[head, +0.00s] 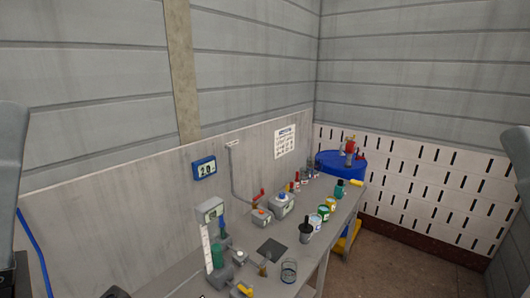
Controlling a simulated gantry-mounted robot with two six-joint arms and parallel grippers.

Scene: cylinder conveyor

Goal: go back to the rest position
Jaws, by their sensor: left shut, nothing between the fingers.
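Only a small dark part of my left gripper (115,292) shows at the bottom edge of the head view, to the left of the bench. It is shut, and no object shows in it. It is apart from the things on the bench. Most of it is cut off by the frame. My left arm shows at the left edge. Part of my right arm shows at the right edge, but its gripper is out of view.
A blue drum (328,158) stands at the far end.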

